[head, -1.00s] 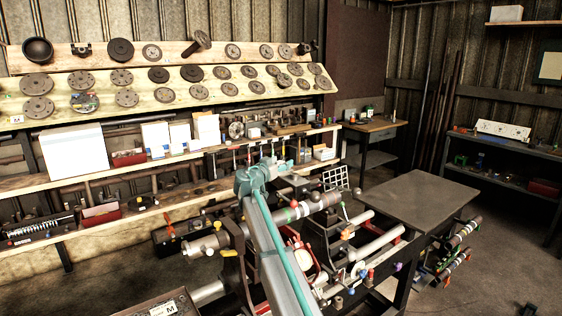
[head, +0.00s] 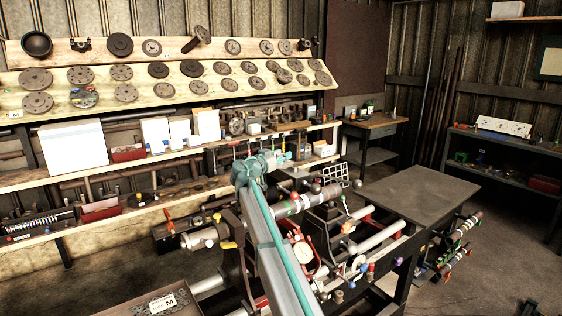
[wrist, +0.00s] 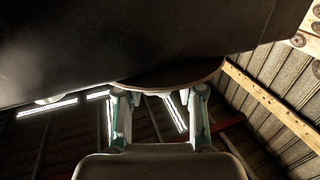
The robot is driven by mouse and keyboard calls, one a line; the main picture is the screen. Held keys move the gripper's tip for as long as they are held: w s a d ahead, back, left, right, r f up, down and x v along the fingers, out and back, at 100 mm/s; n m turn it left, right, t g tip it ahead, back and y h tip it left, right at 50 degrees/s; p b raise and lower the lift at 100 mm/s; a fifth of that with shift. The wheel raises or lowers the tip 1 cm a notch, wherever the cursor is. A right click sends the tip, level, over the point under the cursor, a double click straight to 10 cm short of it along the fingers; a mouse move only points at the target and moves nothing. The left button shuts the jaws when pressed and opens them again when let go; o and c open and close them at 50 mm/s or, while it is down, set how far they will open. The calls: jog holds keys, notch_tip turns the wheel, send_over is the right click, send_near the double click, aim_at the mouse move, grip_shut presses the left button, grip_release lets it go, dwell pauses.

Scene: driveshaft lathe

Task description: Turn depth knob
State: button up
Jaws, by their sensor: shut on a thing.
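In the wrist view, my gripper (wrist: 158,108) has its two teal-and-grey fingers pointing up at a dark round part (wrist: 172,76), which seems to be the depth knob. The fingertips are on its underside, one toward each side, and the gripper is shut on it. A large dark body (wrist: 130,40) fills the view above and hides the knob's upper part. In the head view, my arm crosses in front of the lathe (head: 320,222). My gripper and the knob cannot be made out there.
A flat grey table top (head: 420,195) stands right of the lathe. Shelves with several discs (head: 126,93) line the back wall. A tray (head: 120,308) with a card marked M (head: 163,303) is at the lower left. Open floor lies at the right.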

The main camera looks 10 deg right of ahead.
jog(key=shift+w+f+m+g+h+b, duration=0.15)
jog(key=shift+m+g+h+b, duration=0.2)
jog(key=shift+b, duration=0.35)
jog(key=o, duration=1.2)
jog(key=shift+c, duration=0.2)
jog(key=shift+s, duration=0.25)
jog(key=v, duration=1.2)
jog(key=shift+r, duration=0.2)
jog(key=shift+w+a, duration=0.1)
jog(key=shift+w, duration=0.05)
